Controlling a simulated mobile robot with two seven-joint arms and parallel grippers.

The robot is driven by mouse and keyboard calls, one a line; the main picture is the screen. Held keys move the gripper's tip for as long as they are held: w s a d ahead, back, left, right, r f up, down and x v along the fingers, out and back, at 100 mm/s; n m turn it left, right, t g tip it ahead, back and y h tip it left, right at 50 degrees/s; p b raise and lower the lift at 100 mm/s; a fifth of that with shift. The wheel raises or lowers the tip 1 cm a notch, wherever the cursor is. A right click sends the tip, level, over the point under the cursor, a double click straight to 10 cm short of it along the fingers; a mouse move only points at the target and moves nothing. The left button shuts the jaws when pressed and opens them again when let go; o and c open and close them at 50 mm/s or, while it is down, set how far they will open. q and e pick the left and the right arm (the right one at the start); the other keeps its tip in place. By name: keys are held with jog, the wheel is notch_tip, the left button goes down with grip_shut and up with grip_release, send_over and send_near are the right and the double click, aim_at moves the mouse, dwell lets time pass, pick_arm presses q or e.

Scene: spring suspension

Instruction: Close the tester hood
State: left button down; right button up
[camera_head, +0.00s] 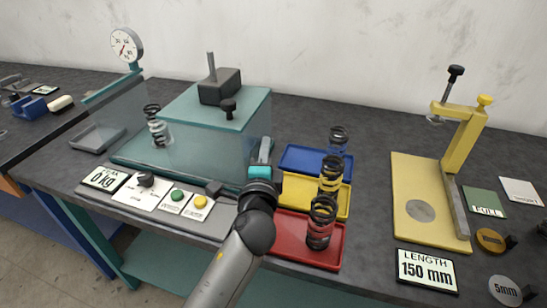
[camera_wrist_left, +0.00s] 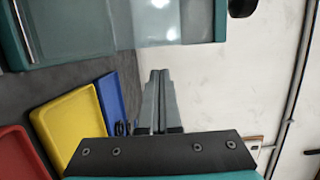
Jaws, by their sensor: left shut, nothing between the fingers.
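The tester (camera_head: 150,163) stands on the left part of the bench, with a teal base and a dial gauge (camera_head: 126,46) at its back left. Its hood (camera_head: 205,140) has see-through walls and a teal top, with a dark block and knob on it. A spring (camera_head: 157,130) stands at the tester's left side. My left gripper (camera_head: 264,147) is shut and empty by the hood's front right corner; I cannot tell whether it touches. In the left wrist view its fingers (camera_wrist_left: 155,95) are together, below the hood's clear wall (camera_wrist_left: 170,20). My right gripper is not in view.
Blue (camera_head: 301,157), yellow (camera_head: 297,198) and red (camera_head: 290,240) trays, with dark springs on the right, lie close right of my arm. A control panel (camera_head: 160,198) lies in front of the tester. A yellow gauge stand (camera_head: 408,180) is farther right. Bench between trays and stand is clear.

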aim_at(168, 136)
pick_arm(q)
jog(key=shift+w+a+r, duration=0.1)
jog(key=shift+w+a, duration=0.05)
jog(key=shift+a, duration=0.35)
jog(key=shift+w+a, duration=0.15)
jog(key=shift+a, duration=0.35)
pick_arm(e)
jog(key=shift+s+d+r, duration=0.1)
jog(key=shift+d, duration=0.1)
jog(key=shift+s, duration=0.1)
